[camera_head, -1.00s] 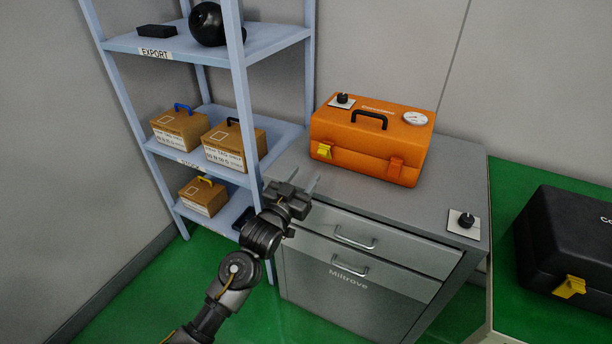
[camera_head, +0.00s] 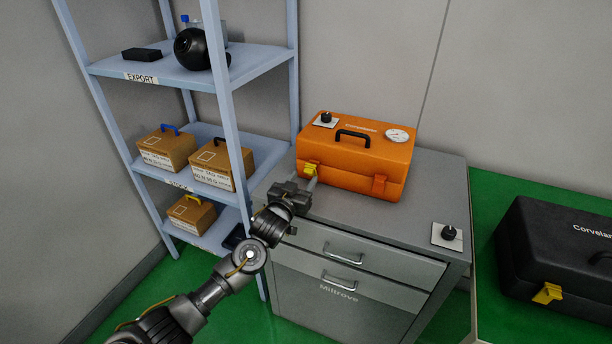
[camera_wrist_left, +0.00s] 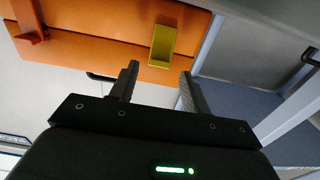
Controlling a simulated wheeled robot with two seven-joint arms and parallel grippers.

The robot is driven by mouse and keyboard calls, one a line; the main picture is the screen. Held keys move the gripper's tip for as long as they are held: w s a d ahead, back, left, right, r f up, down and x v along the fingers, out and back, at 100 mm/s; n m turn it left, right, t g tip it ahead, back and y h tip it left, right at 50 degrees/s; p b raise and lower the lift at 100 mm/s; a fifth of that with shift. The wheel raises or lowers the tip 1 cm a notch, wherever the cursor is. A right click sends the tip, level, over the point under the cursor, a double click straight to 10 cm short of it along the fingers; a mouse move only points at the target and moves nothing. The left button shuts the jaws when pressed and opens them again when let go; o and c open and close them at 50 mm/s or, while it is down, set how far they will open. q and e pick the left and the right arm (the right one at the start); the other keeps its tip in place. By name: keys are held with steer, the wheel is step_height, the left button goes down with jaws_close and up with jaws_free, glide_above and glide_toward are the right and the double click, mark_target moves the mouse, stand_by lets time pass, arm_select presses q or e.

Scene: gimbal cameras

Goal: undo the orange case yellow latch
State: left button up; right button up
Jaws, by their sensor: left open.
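The orange case (camera_head: 352,158) stands upright and closed on the grey cabinet top, with a black handle on its lid. Its yellow latch (camera_head: 310,169) is at the left of the front face; an orange latch (camera_head: 379,185) is at the right. My left gripper (camera_head: 312,186) is open just in front of the yellow latch, its fingers pointing at it. In the left wrist view the yellow latch (camera_wrist_left: 162,45) lies ahead of and between the open fingers (camera_wrist_left: 158,82), apart from them. The orange case (camera_wrist_left: 100,25) fills the upper left there. My right gripper is not in view.
The grey cabinet (camera_head: 430,190) has drawers below and a black knob (camera_head: 447,232) on its right top. A blue-grey shelf (camera_head: 265,65) with boxes stands close on the left. A black case (camera_head: 550,250) with a yellow latch sits on the green surface at right.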

mark_target(311, 173)
arm_select(q)
steer(key=shift+x, duration=0.95)
steer(key=shift+w, duration=0.25)
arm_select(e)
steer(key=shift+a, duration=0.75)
